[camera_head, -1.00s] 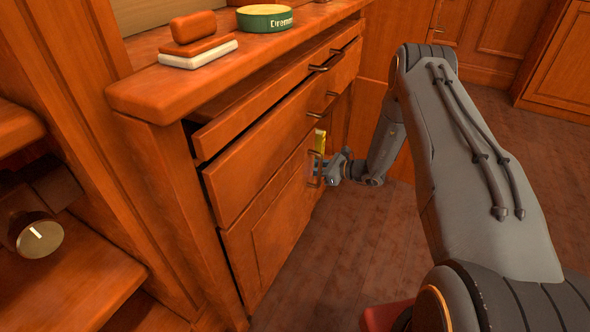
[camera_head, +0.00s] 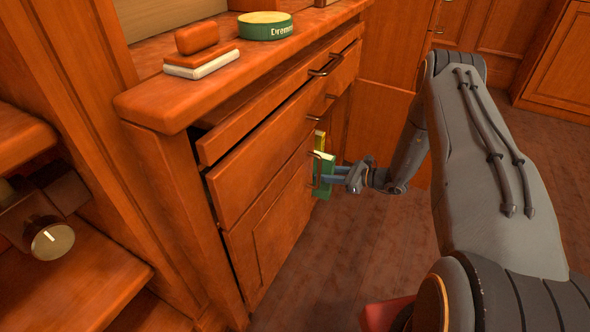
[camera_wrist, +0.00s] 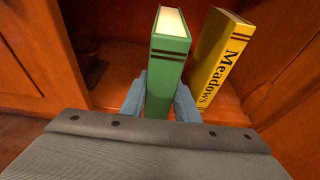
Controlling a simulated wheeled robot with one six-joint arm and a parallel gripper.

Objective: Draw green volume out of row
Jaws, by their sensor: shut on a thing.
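The green volume (camera_wrist: 167,72) stands upright in the wrist view, its spine toward me with dark bands near the top. My gripper (camera_wrist: 160,100) is shut on it, one blue finger on each side. In the head view the green volume (camera_head: 324,177) sticks out in front of the cabinet's lower opening, with my gripper (camera_head: 334,174) at it. A yellow volume (camera_wrist: 222,62) marked "Meadows" stands to its right, apart from it and leaning slightly. Its edge also shows in the head view (camera_head: 320,138). The lower part of the green volume is hidden by my gripper.
The cabinet's drawers (camera_head: 270,150) stand slightly out beside the opening, with projecting handles (camera_head: 326,66). A green tin (camera_head: 265,27) and a small stack (camera_head: 200,58) of a white and an orange-brown piece sit on top.

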